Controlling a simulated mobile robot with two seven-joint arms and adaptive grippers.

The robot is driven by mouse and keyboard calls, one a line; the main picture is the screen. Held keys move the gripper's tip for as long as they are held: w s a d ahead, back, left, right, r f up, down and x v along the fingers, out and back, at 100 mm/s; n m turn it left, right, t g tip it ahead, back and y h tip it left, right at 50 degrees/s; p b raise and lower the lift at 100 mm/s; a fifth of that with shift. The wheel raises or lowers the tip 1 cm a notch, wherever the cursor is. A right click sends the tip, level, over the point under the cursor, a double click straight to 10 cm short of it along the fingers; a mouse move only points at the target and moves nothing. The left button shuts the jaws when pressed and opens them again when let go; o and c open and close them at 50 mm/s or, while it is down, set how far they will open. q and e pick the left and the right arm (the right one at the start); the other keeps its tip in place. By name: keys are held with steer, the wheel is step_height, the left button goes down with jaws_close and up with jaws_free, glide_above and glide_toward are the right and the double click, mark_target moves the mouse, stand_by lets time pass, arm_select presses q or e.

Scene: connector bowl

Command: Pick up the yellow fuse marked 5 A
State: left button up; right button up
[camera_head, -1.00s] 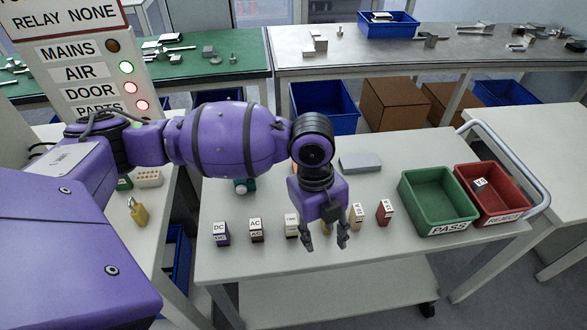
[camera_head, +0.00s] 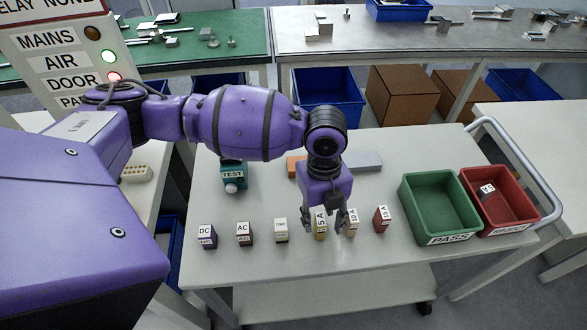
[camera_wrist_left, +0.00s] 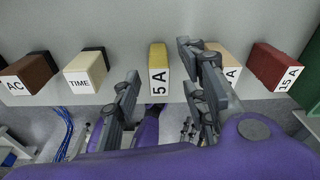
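The yellow fuse marked 5 A (camera_head: 320,225) stands upright in a row on the cart top. In the wrist view it (camera_wrist_left: 158,72) appears in the gap between my left gripper's fingers, apparently beyond them. My left gripper (camera_head: 342,222) is open and empty, pointing down. The wrist view also shows the gripper (camera_wrist_left: 160,62). I cannot tell whether a finger touches either fuse.
A red 15 A fuse (camera_head: 381,219) stands to the right. TIME (camera_head: 281,231), AC (camera_head: 244,234) and DC (camera_head: 206,236) blocks stand to the left. The green PASS bin (camera_head: 437,239) and red REJECT bin (camera_head: 512,225) are at the right. A teal TEST block (camera_head: 232,177) stands behind.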

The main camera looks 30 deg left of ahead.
arm_select(q)
steer(key=shift+s+f, duration=0.1)
steer(key=shift+f, duration=0.5)
steer(key=shift+r, duration=0.1)
jaws_close()
